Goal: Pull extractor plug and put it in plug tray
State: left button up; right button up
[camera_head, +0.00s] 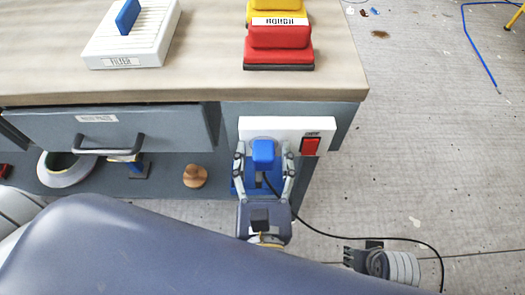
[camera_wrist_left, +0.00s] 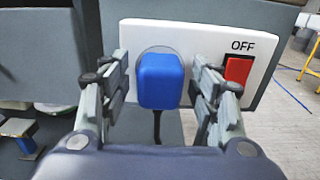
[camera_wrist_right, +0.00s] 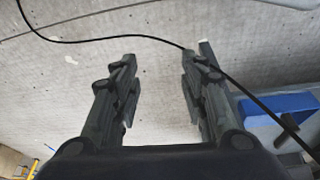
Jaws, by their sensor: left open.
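The blue extractor plug (camera_head: 263,152) sits in a white wall socket panel (camera_head: 300,127) on the bench's side; a black cable hangs from it. My left gripper (camera_head: 264,158) is open, with one finger on each side of the plug. The left wrist view shows the plug (camera_wrist_left: 160,80) between the fingers with a gap on both sides. My right gripper (camera_wrist_right: 160,60) is open and empty above the floor, low at the right in the head view. A blue tray-like part (camera_wrist_right: 275,108) shows in the right wrist view; I cannot tell if it is the plug tray.
A red switch (camera_head: 310,145) marked OFF is right of the plug. The black cable (camera_head: 400,239) runs near my right gripper. A drawer with a handle (camera_head: 107,145) stands left.

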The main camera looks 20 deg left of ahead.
jog(key=shift+w+r, duration=0.1)
jog(key=shift+r, duration=0.35)
jog(key=shift+f, duration=0.1)
dwell(0.5)
